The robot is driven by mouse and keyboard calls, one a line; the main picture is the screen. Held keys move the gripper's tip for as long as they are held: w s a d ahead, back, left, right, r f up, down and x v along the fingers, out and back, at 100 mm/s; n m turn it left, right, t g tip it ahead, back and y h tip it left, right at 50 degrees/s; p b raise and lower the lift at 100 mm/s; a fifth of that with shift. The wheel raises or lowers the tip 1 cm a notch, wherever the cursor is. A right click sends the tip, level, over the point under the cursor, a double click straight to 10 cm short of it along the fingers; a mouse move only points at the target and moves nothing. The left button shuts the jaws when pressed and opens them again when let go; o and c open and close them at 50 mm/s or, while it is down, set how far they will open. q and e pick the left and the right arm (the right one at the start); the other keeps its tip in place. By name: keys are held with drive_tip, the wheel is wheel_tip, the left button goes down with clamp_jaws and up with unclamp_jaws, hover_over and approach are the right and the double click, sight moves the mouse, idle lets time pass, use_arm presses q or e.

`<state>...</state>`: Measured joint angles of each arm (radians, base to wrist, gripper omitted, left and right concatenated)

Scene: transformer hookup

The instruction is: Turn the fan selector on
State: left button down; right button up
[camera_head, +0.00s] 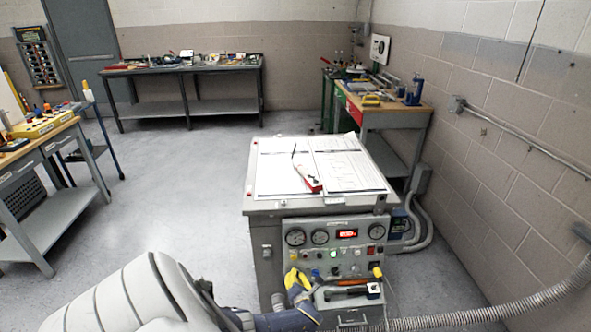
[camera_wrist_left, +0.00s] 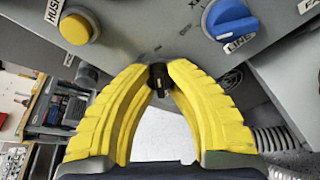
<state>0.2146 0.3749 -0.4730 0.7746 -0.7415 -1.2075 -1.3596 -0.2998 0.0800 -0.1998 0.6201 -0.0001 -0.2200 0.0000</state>
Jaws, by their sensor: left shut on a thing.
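The grey control panel (camera_head: 335,262) is on the front of a cabinet in the head view. My left gripper (camera_head: 296,277) has yellow fingers and reaches the panel's lower left. In the left wrist view, my left gripper (camera_wrist_left: 160,78) is shut on a small black selector knob (camera_wrist_left: 158,76), its fingertips on either side. The fingers hide part of the knob, and I cannot read a label for it. A label starting "FA" is cut off at the wrist view's upper right corner. My right gripper is not in view.
A yellow button (camera_wrist_left: 78,27) and a blue knob (camera_wrist_left: 230,20) flank the held knob in the wrist view. Gauges (camera_head: 295,237) and a red display (camera_head: 347,233) are higher on the panel. Papers (camera_head: 345,170) lie on the cabinet top. A grey conduit (camera_head: 480,313) crosses the lower right.

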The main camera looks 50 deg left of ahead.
use_arm(q)
drive_tip(key=shift+m, duration=0.4)
drive_tip(key=c, duration=1.1)
unclamp_jaws()
drive_tip(key=shift+o, duration=0.2)
drive_tip(key=v, duration=1.2)
drive_tip(key=shift+w, duration=0.1)
